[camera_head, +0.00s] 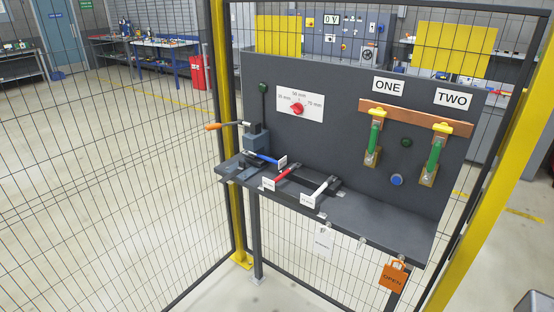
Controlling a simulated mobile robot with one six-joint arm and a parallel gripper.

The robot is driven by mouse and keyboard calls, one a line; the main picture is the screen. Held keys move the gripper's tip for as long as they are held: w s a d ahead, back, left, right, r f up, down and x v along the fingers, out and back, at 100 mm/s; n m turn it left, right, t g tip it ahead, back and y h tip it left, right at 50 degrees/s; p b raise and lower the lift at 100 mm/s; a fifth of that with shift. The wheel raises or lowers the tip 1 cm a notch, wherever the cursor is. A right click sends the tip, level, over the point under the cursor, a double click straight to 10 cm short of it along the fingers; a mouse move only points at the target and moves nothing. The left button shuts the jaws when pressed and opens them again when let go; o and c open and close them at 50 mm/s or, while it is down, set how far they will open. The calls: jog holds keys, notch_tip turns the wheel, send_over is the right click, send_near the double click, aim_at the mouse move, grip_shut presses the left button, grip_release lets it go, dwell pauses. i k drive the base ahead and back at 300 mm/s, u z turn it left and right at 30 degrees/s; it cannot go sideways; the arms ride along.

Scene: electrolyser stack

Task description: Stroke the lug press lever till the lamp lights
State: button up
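The lug press (257,137) is a dark grey block at the left end of the bench. Its lever (230,125) sticks out to the left, roughly level, with an orange grip (212,127) at the end. A dark green dome (263,88) on a thin stem stands above the press and looks unlit. Another dark green round fitting (406,142) on the panel, between the green links, also looks unlit. I cannot tell which is the press lamp. My gripper is not recognisable in this view, and nothing touches the lever.
A rotary dial (297,108) with a red knob is on the panel. Blue, red and white-handled tools (318,190) lie on the bench (375,228); its right part is clear. Mesh fence (110,170) and yellow posts (227,150) surround it. An orange OPEN tag (394,276) hangs in front.

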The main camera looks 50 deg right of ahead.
aim_at(217, 126)
jog(key=z, duration=0.95)
jog(key=k, duration=0.95)
jog(key=i, duration=0.95)
